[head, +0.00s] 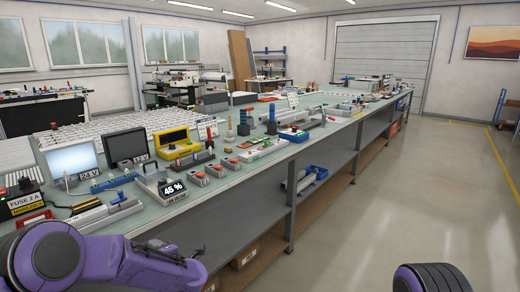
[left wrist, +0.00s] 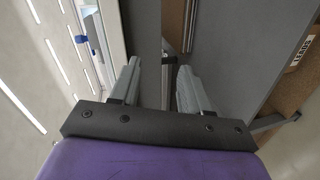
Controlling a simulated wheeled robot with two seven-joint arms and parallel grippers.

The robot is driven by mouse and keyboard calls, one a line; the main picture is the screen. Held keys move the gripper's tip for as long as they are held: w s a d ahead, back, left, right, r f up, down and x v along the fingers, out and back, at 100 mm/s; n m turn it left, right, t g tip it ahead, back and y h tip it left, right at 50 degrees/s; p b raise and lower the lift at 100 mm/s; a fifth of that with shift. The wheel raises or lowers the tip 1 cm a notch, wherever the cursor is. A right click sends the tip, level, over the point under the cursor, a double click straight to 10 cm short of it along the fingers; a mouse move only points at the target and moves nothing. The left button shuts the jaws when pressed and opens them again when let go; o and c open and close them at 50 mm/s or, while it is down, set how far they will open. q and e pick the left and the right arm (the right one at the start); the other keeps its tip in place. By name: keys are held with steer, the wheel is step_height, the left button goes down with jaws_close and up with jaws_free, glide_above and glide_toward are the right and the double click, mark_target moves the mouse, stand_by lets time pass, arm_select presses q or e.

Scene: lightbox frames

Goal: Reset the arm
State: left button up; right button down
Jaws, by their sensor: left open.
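My left arm, purple, comes in from the lower left in the head view, in front of the long workbench (head: 230,193). In the left wrist view my left gripper (left wrist: 158,78) has its two grey fingers spread apart, with nothing between them. The gripper hangs by the bench's front edge and lower shelf. In the head view its fingers are small and hard to make out. A purple part of my right arm shows at the bottom right of the head view; its gripper is out of the frame.
Cardboard boxes (head: 245,256) stand below; one box (left wrist: 295,70) also shows in the left wrist view. The floor (head: 400,190) at right is clear.

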arm_select(q)
steer(key=s+d+f+m+h, duration=0.3)
steer(key=s+f+m+h, duration=0.3)
steer(key=s+f+m, duration=0.95)
steer(key=s+a+f+m+g+h, duration=0.1)
steer(key=s+f+g, duration=0.2)
steer(key=s, duration=1.1)
steer(key=s+a+f+m+g, duration=0.1)
steer(key=s+f+g, duration=0.3)
steer(key=s, duration=0.9)
steer(key=shift+s+a+f+m+h+p, duration=0.25)
steer(key=shift+s+f+m+h+p, duration=0.15)
steer(key=shift+f+m, duration=0.25)
